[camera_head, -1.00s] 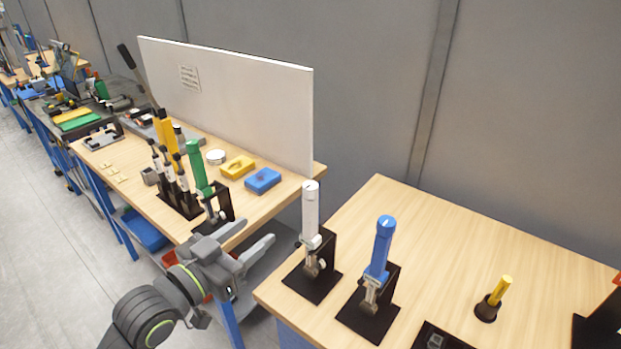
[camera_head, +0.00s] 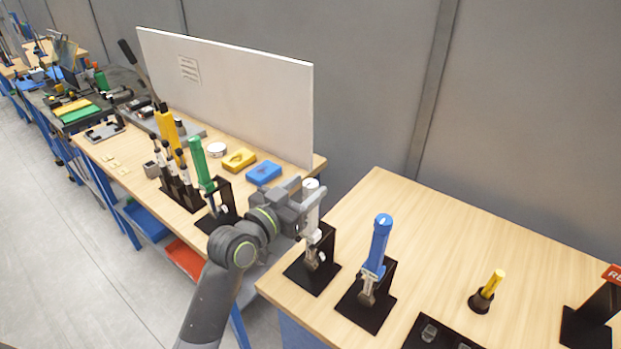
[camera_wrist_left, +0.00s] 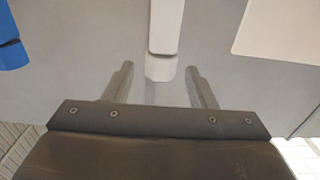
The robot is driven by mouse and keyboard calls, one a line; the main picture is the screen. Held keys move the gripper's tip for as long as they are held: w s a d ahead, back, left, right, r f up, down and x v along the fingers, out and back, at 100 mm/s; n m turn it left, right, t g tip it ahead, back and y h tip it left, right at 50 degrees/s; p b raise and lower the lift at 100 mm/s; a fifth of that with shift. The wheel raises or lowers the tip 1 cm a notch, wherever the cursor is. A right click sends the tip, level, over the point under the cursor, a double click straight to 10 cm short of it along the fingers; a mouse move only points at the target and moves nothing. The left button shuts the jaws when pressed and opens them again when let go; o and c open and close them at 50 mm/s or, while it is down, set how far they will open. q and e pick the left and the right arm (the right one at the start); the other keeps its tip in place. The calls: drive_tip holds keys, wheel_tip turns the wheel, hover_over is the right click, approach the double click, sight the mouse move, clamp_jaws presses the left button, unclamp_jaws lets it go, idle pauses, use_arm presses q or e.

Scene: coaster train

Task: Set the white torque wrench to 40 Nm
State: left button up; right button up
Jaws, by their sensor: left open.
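The white torque wrench (camera_head: 310,228) stands upright in a black stand on the near right bench. My left gripper (camera_head: 305,198) is at its upper handle and hides part of it in the head view. In the left wrist view, the rounded end of the white wrench (camera_wrist_left: 164,40) shows between the two spread fingers of my left gripper (camera_wrist_left: 159,68). The fingers are open, with a gap on each side of the wrench. My right gripper is in neither view.
A blue wrench (camera_head: 378,245) stands in its own black stand just right of the white one. A green wrench (camera_head: 200,165) stands on the left bench. A yellow-handled tool (camera_head: 492,284) is further right. A white panel (camera_head: 235,90) rises behind the left bench.

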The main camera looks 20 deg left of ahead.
use_arm(q)
drive_tip(key=shift+x, duration=1.2)
drive_tip(key=c, duration=1)
